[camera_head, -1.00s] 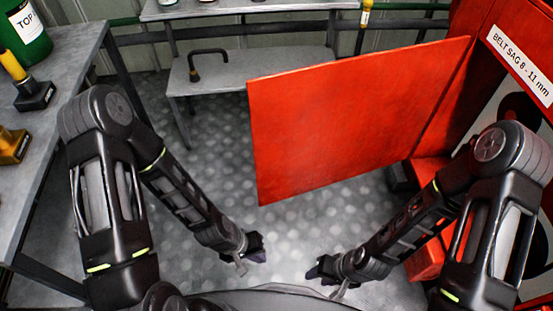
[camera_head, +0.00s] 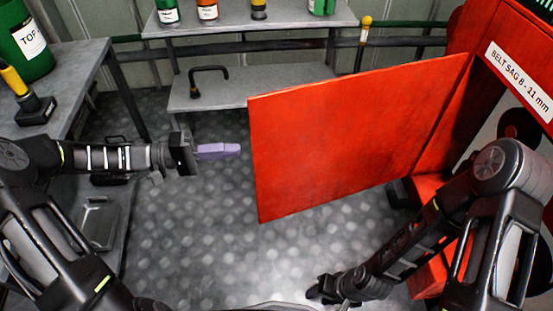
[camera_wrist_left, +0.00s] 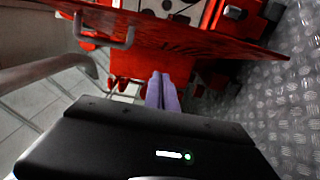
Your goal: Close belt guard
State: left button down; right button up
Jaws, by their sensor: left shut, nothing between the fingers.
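The belt guard (camera_head: 345,135) is a large flat red panel, swung open from the red machine on the right. Its free edge is on the left, facing my left arm. My left gripper (camera_head: 222,151) is shut and empty, with light purple fingers pointing right, a little left of that free edge. In the left wrist view, the fingers (camera_wrist_left: 161,92) point toward the red panel (camera_wrist_left: 190,38), which has a grey handle (camera_wrist_left: 103,30) on it. My right gripper (camera_head: 318,291) is low at the bottom centre, below the panel; its fingertips are too small to read.
The red machine carries a "BELT SAG 8 - 11 mm" label (camera_head: 519,76). The patterned metal floor (camera_head: 190,240) is clear in the middle.

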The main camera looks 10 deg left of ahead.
aim_at(277, 161)
pick_arm(q)
jog(key=shift+f, duration=0.1)
jog(key=d, duration=0.7)
jog(key=s+d, duration=0.1)
jog(key=d, duration=0.3)
jog(key=shift+s+d+b, duration=0.1)
jog(key=shift+d+b, duration=0.25)
